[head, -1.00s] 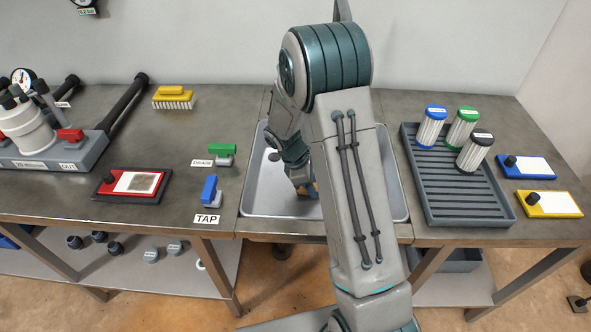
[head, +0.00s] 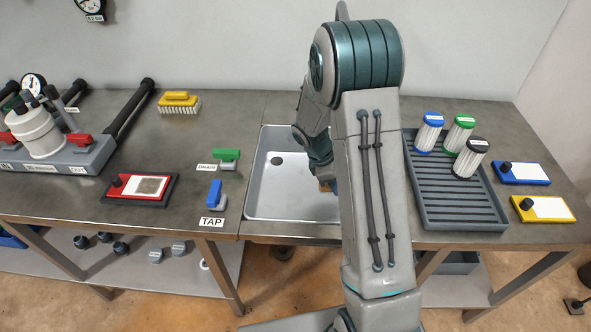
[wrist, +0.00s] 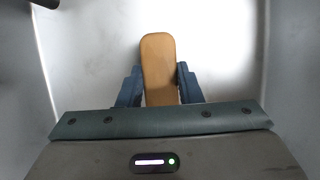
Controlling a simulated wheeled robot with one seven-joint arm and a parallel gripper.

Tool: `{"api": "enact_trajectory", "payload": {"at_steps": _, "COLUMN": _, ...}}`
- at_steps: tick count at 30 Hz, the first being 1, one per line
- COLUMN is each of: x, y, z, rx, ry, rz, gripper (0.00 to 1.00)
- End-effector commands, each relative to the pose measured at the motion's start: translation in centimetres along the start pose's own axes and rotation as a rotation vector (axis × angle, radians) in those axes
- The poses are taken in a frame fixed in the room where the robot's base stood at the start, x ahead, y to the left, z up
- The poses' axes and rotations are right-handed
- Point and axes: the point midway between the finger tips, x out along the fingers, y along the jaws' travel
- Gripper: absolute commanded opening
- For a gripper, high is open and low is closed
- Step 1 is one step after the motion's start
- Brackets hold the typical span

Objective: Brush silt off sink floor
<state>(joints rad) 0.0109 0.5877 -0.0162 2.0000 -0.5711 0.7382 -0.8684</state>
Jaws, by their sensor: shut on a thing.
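The sink (head: 272,196) is a grey metal basin set in the bench, with a dark round drain hole (head: 275,160) at its far left. My gripper (wrist: 160,88) is shut on a tan, rounded block (wrist: 158,62), which looks like a brush handle, inside the sink. The part below the handle is hidden in the wrist view. In the head view my arm covers the gripper and the sink's right side; only a bit of the tan handle (head: 324,187) shows. The visible sink floor looks bare and pale; I cannot make out silt.
A blue tap lever (head: 214,194) and a green drain lever (head: 227,155) stand left of the sink. A yellow brush (head: 178,97) lies at the back left. A ribbed grey tray (head: 452,200) with three filter cartridges stands right of the sink.

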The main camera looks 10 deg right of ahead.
Motion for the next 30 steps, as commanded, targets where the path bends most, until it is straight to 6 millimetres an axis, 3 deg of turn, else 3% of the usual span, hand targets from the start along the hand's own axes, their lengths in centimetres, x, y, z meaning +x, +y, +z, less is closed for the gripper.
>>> {"api": "enact_trajectory", "payload": {"at_steps": 13, "x": -3.9, "y": 0.0, "z": 1.4, "rx": -0.002, "ry": 0.001, "rz": 0.002, "gripper": 0.14}}
{"api": "enact_trajectory", "payload": {"at_steps": 30, "x": -4.3, "y": 0.0, "z": 1.6, "rx": -0.002, "ry": 0.001, "rz": 0.002, "gripper": 0.14}}
